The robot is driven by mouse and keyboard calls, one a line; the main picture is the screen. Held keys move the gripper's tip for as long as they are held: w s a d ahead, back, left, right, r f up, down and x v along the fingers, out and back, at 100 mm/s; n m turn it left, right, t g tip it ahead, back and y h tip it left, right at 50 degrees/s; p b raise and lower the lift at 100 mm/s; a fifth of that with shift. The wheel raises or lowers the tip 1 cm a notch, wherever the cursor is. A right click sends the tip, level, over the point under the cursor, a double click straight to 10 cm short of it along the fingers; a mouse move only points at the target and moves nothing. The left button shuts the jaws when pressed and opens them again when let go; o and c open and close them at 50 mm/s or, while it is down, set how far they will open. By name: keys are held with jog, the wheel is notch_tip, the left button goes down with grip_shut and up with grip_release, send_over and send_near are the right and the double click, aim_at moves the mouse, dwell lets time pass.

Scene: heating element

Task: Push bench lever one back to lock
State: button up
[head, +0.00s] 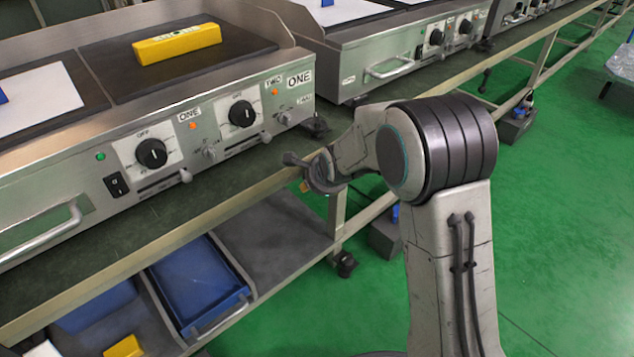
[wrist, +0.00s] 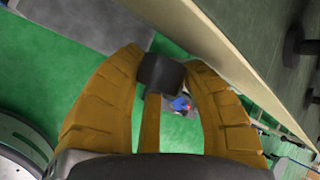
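The bench unit marked ONE (head: 299,79) stands at the left of the head view. On its front panel, a small grey lever knob (head: 265,136) sits at the right end of a slot, and another (head: 185,175) sits lower left. My gripper (head: 316,174) is right of the panel, near the bench edge, apart from both knobs. In the wrist view its two yellow-brown fingers (wrist: 163,70) curve in around a dark block. I cannot tell whether that block is held or part of the gripper.
The panel also has two dials (head: 151,152) and a handle (head: 45,232). A yellow block (head: 177,44) lies on the hot plate. A blue crate (head: 197,285) sits on the lower shelf. A second unit (head: 390,66) stands behind. The green floor (head: 560,230) at right is largely clear.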

jog(key=v, duration=1.1)
jog(key=shift+s+r, duration=0.3)
